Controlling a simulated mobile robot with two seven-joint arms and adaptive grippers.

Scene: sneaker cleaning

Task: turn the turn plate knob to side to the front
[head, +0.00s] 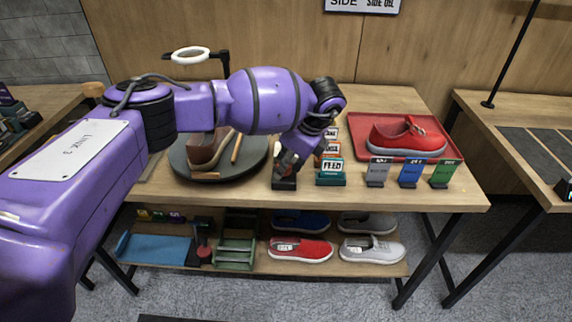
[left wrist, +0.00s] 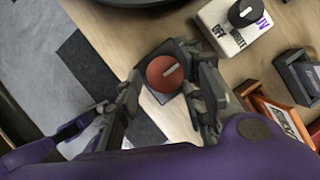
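The turn plate (head: 180,165) is a round dark disc at the table's left, partly hidden behind my left arm. A brown object (head: 203,148), perhaps a shoe, stands on it. In the left wrist view, a red-brown round knob (left wrist: 162,77) with a pale line pointing up and right sits on a dark base; I take it as the turn plate knob. Its dark base shows at the table's front edge (head: 285,184) in the head view. My left gripper (left wrist: 168,92) is open, its fingers on either side of the knob; I cannot tell whether they touch it. My right gripper is out of view.
A white box (left wrist: 232,37) with a black knob stands close by. Small labelled blocks (head: 331,172) line the table right of my gripper. A red shoe (head: 405,138) is on a red tray (head: 452,150). More shoes (head: 300,249) lie on the lower shelf.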

